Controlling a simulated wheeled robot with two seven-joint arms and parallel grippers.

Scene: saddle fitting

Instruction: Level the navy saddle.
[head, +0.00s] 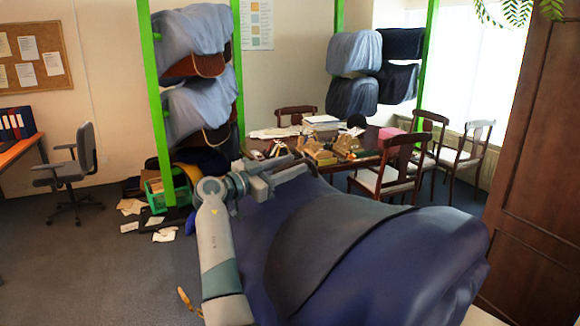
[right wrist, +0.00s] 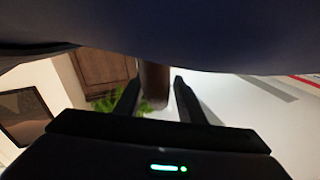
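The navy saddle (head: 400,250) fills the lower right of the head view, large and smooth, with a darker flap-like panel (head: 325,240) across its middle.
Green racks (head: 152,90) with draped blue saddles stand behind. A cluttered wooden table (head: 375,160) with chairs is beyond the saddle. A brown wooden door (head: 530,170) is close at the right. Papers and a green crate (head: 156,195) lie on the floor; the left floor is open.

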